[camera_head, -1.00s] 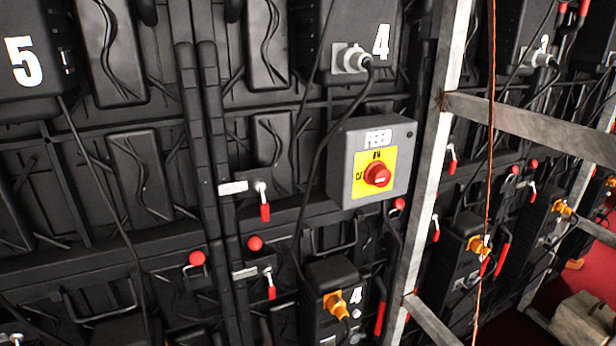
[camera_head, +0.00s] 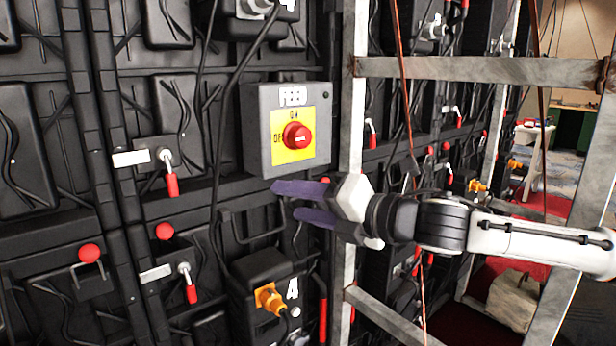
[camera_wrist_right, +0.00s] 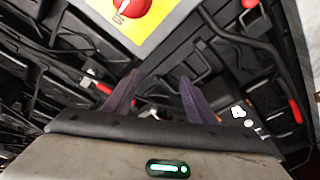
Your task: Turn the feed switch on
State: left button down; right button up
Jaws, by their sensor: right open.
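The feed switch is a grey box (camera_head: 262,130) with a yellow plate (camera_head: 318,145) and a red rotary knob (camera_head: 297,137). The plate is marked ON at the top and OFF at the left, partly covered by the knob. The knob also shows at the top of the right wrist view (camera_wrist_right: 132,6). My right gripper (camera_head: 285,201) is open and empty, just below the box, with its purple fingers pointing left. In the right wrist view its two fingers (camera_wrist_right: 156,92) are apart, with the knob beyond them. My left gripper is not in view.
A metal frame upright (camera_head: 352,90) and a crossbar (camera_head: 450,68) stand close to the right of the box. Black wall panels with red-handled latches (camera_head: 170,178) surround it. A cable (camera_head: 222,120) hangs left of the box. An orange plug (camera_head: 270,298) is below.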

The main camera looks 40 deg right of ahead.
aim_at(305, 137)
jog(key=s+d+r+n+t+h+b, duration=0.25)
jog(key=s+d+r+n+b, duration=0.3)
jog(key=r, duration=0.45)
jog(key=w+p, duration=0.1)
jog(key=p, duration=0.1)
jog(key=w+p, duration=0.3)
jog(key=shift+w+a+r+p, duration=0.2)
jog(key=shift+a+r+p, duration=0.05)
jog(key=shift+a+p, duration=0.15)
jog(key=shift+w+a+f+p, duration=0.1)
jog(key=shift+w+p, duration=0.55)
jog(key=shift+w, duration=0.6)
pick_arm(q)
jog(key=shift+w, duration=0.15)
pick_arm(e)
jog(key=shift+w+a+f+n, duration=0.15)
jog(key=shift+w+n, duration=0.1)
jog(key=shift+w, duration=0.8)
jog(key=c, duration=1)
jog(key=shift+c, duration=0.2)
